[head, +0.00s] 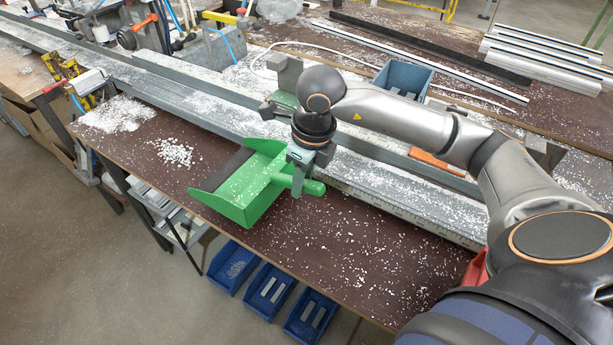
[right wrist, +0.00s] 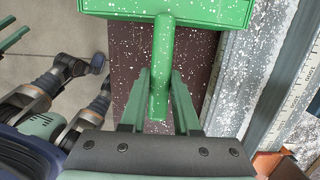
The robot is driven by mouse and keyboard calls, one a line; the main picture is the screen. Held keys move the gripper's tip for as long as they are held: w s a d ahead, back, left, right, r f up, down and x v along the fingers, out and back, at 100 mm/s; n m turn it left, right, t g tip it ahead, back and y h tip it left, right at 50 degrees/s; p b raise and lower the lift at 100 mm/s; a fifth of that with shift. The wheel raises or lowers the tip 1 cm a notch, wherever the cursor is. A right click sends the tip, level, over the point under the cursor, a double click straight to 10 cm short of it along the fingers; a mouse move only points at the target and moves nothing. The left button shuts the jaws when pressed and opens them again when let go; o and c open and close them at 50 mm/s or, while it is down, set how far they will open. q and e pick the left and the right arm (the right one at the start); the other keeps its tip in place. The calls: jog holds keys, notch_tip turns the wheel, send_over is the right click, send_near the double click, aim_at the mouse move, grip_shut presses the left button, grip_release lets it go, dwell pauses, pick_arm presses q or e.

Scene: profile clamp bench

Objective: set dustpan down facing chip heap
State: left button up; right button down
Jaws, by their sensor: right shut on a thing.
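The green dustpan (head: 243,190) is over the near edge of the brown bench, its open side toward the upper left, where the small white chip heap (head: 172,152) lies a short gap away. A dark strip borders its open side. I cannot tell whether the pan touches the bench. My right gripper (head: 298,182) is shut on the dustpan's handle, which points right. In the right wrist view the handle (right wrist: 162,65) runs between the fingers of the right gripper (right wrist: 163,100), and the pan (right wrist: 190,10) is cut off at the top.
A long grey metal rail (head: 390,170) with scattered chips runs behind the dustpan. A wider white patch of chips (head: 115,113) lies at the bench's left end. Blue bins (head: 268,290) stand below the front edge. Bench to the right of the pan is open, with loose chips.

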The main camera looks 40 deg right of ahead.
aim_at(322, 194)
jog(key=shift+w+a+f+b, duration=0.1)
jog(key=shift+w+f+b, duration=0.2)
jog(key=shift+f+b, duration=0.3)
jog(key=shift+w+a+f+b, duration=0.1)
jog(key=shift+w+f+b, duration=0.25)
jog(key=shift+f, duration=0.5)
jog(key=shift+w+a+f+b, duration=0.1)
jog(key=shift+w+f+b, duration=0.1)
jog(key=shift+f+b, duration=0.45)
grip_release()
jog(key=shift+s+f, duration=0.1)
jog(key=shift+f, duration=0.05)
jog(key=shift+s+d+r, duration=0.3)
jog(key=shift+s+d, duration=0.05)
jog(key=shift+s, duration=0.5)
jog(key=shift+s+d+r, duration=0.3)
jog(key=shift+s+d, duration=0.1)
jog(key=shift+s, duration=0.5)
jog(key=shift+s+d+r, duration=0.3)
jog(key=shift+s+d, duration=0.05)
jog(key=shift+s, duration=0.5)
jog(key=s, duration=0.1)
jog(key=s+d+r, duration=0.1)
jog(key=s, duration=0.1)
jog(key=s+d, duration=0.1)
jog(key=s, duration=0.1)
jog(key=shift+r+b, duration=0.35)
jog(key=shift+b, duration=0.05)
